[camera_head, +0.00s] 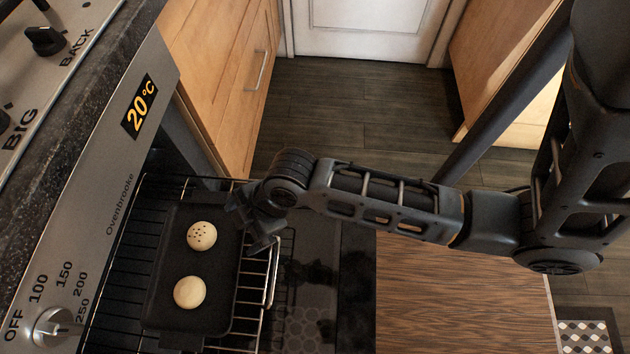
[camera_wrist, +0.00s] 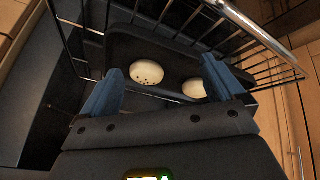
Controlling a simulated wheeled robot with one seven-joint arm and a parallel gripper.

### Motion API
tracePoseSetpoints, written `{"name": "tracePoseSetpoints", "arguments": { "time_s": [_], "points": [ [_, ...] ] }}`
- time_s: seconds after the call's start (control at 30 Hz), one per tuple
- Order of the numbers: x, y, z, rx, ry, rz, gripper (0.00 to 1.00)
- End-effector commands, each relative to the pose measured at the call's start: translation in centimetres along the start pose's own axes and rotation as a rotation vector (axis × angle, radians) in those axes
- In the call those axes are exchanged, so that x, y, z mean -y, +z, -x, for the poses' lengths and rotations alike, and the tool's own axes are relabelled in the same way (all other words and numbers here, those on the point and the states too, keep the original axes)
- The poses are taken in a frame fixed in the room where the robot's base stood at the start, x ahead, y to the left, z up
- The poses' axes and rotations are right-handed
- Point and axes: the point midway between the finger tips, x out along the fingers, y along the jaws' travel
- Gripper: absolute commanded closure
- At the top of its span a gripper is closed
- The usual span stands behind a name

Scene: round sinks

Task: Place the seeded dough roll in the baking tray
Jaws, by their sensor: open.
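The seeded dough roll (camera_head: 201,236), pale and round with dark specks, lies in the dark baking tray (camera_head: 165,290) on the oven rack. A plain dough roll (camera_head: 189,292) lies in the tray too, apart from it and nearer the bottom of the head view. In the wrist view the seeded roll (camera_wrist: 147,73) shows between the fingers and the plain roll (camera_wrist: 194,88) near the right finger, both beyond the gripper. My gripper (camera_head: 250,222) is beside the tray's right edge. Its two blue fingers (camera_wrist: 168,92) are open, with nothing held between them.
The wire oven rack (camera_head: 262,275) supports the tray and ends in a raised front bar. The oven panel (camera_head: 95,225) with its knob stands at left. A wooden drawer front (camera_head: 240,75) is behind. Dark floor (camera_head: 340,110) is clear at the back.

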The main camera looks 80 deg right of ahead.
Motion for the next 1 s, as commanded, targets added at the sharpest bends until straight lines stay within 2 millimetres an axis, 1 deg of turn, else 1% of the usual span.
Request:
{"name": "tracePoseSetpoints", "arguments": {
  "time_s": [0.03,0.1,0.17,0.27,0.3,0.37,0.4,0.47,0.5,0.6,0.7,0.8,0.83,0.9,1.0],
  "points": [
    [1.1,0.9,1.2,-0.017,0.039,-0.042,0.04],
    [1.9,1.6,3.0,-0.058,0.106,-0.109,0.04],
    [2.5,1.9,4.8,-0.102,0.159,-0.162,0.04],
    [3.3,2.3,8.2,-0.185,0.235,-0.248,0.04],
    [3.6,2.3,9.8,-0.224,0.261,-0.280,0.04],
    [4.0,2.2,12.2,-0.286,0.295,-0.326,0.04],
    [4.2,2.0,13.9,-0.330,0.314,-0.357,0.04],
    [4.5,1.7,16.5,-0.397,0.335,-0.398,0.04],
    [4.6,1.4,18.1,-0.442,0.345,-0.424,0.04],
    [4.9,0.5,21.9,-0.546,0.356,-0.479,0.04],
    [5.1,-0.2,24.8,-0.626,0.356,-0.517,0.04],
    [5.1,-0.8,26.5,-0.676,0.352,-0.539,0.04],
    [5.1,-0.9,26.8,-0.685,0.352,-0.542,0.04],
    [5.1,-1.1,27.2,-0.697,0.350,-0.548,0.04],
    [5.1,-1.1,27.3,-0.701,0.350,-0.550,0.04]
  ]
}}
